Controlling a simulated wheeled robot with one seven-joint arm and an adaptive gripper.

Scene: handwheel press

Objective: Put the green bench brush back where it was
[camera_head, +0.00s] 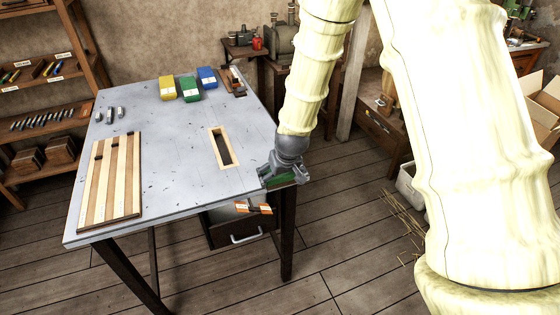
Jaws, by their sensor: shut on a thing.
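My gripper (284,175) is at the right front corner of the grey bench (185,185) and points down. It is shut on the green bench brush (283,179), of which only a small green strip shows below the fingers. The rest of the brush is hidden by the gripper. I cannot tell whether the brush touches the bench top.
An open drawer (241,236) with an orange-and-white item (252,208) hangs under the bench's front edge. A wooden frame (213,147), a striped board (97,205) and yellow, green and blue boxes (189,87) stand on top. Straw (411,226) litters the floor at right.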

